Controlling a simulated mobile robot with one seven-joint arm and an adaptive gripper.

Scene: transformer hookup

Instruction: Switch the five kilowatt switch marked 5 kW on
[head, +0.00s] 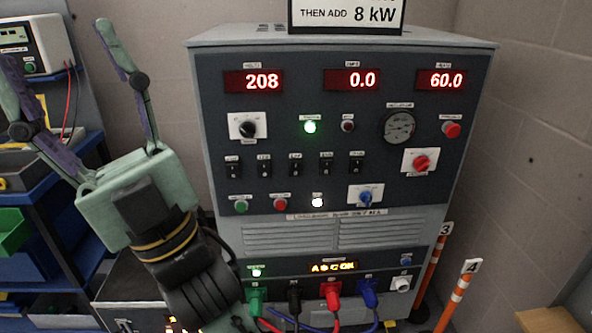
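A row of several black rocker switches (295,168) crosses the middle of the grey load-bank panel (215,110). Small white labels sit above them, too blurred to tell which reads 5 kW. Switch positions are too small to make out. My gripper (57,47) is at the left, in front of the cabinet's left side, with its two green-and-purple fingers spread wide and pointing up. It is open, empty and apart from the switches. The red displays read 208 (255,81), 0.0 (352,79) and 60.0 (441,79). A green lamp (310,127) is lit.
Knobs (420,162) and a gauge (398,126) sit right of the switches. Coloured cable plugs (330,292) stick out below. Orange posts (458,294) stand at right. Blue shelving (85,145) stands at left.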

